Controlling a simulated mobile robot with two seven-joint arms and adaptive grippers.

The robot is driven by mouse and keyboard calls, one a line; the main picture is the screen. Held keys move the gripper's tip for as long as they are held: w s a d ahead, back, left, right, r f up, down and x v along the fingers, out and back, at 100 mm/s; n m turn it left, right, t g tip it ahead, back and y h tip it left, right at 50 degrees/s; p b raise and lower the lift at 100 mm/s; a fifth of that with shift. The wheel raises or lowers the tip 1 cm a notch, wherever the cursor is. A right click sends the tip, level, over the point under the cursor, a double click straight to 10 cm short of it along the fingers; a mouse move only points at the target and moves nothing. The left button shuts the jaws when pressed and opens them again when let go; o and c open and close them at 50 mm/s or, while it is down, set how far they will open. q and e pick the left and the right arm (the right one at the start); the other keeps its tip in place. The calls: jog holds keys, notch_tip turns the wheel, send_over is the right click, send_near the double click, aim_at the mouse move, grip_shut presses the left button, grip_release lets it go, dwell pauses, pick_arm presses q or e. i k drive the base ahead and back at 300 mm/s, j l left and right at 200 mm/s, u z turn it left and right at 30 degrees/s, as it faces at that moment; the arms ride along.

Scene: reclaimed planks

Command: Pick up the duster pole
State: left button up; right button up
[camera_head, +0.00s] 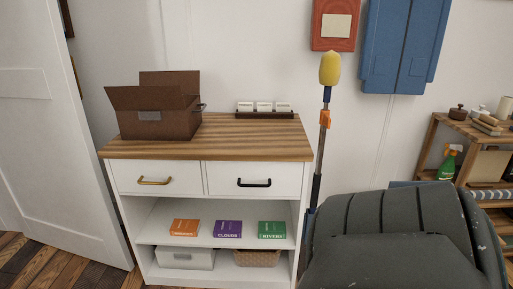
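The duster pole (323,140) stands upright, tilted slightly, beside the right end of the white cabinet. It has a yellow head (330,69) at the top, a dark blue neck and an orange clip below it. Its lower part is dark and runs down between the cabinet and a dark grey bulky object; its bottom end is hidden. Neither of my grippers is in view, and nothing is seen touching the pole.
The white cabinet (166,206) with a wooden top carries an open brown box (160,123) and a small rack (265,114). The dark grey bulky object (400,235) fills the lower right. A wooden shelf (433,148) stands at right; a white door (50,110) is at left.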

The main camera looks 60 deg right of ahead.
aim_at(317, 174)
jog(key=z, duration=2.45)
jog(key=l+u, duration=0.55)
